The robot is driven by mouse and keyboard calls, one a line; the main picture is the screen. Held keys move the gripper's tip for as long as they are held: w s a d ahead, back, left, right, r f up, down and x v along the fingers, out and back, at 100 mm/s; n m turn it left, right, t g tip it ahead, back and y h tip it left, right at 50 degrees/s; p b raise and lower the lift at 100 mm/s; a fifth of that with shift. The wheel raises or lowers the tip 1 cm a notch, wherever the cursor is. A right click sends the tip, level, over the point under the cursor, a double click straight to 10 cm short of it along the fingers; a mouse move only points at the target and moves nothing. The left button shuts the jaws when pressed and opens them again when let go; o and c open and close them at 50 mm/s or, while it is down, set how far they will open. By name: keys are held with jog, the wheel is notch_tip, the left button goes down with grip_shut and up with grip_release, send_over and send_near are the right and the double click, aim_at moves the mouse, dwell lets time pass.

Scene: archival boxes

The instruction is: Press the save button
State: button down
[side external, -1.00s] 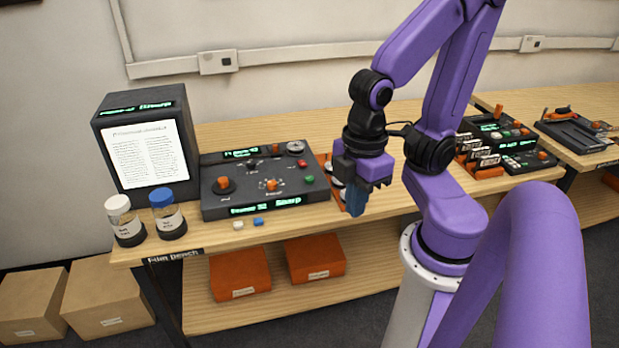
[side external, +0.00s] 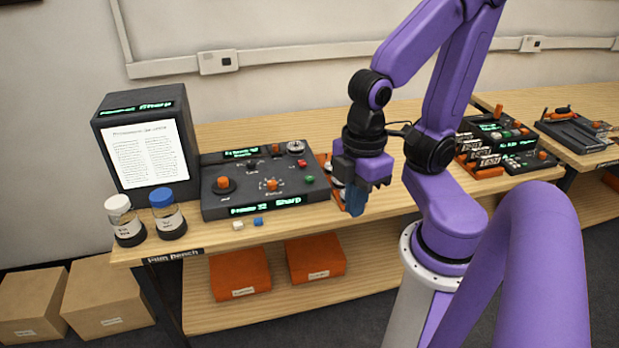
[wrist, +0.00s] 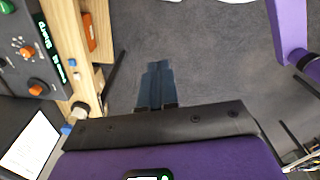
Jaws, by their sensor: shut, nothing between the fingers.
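A dark control console (side external: 215,207) with lit green displays reading "Sharp" sits on the bench. A red button (side external: 302,163) and a green button (side external: 309,180) are at its right side, beside orange knobs (side external: 272,184). Their labels are too small to read, so I cannot tell which is the save button. My gripper (side external: 356,208) is shut and empty, pointing down right of the console near the bench's front edge, apart from the buttons. In the wrist view my gripper's blue fingers (wrist: 157,70) are together above the floor; part of the console (wrist: 20,45) shows at the left.
A screen box (side external: 148,150) and two jars (side external: 168,214) stand left of the console. Small white and blue blocks (side external: 258,221) lie before it. An orange tray (side external: 337,200) is behind my gripper. Another console (side external: 500,140) stands at right.

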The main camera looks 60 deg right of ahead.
jog(key=w+f+m+g+y, duration=0.2)
jog(key=w+m+y, duration=0.1)
jog(key=w+m, duration=0.8)
jog(key=m+t, duration=1)
jog(key=m, duration=1.3)
send_over(313, 178)
jog(key=shift+y, duration=0.4)
jog(key=shift+f, duration=2.65)
jog(key=shift+f, duration=4.45)
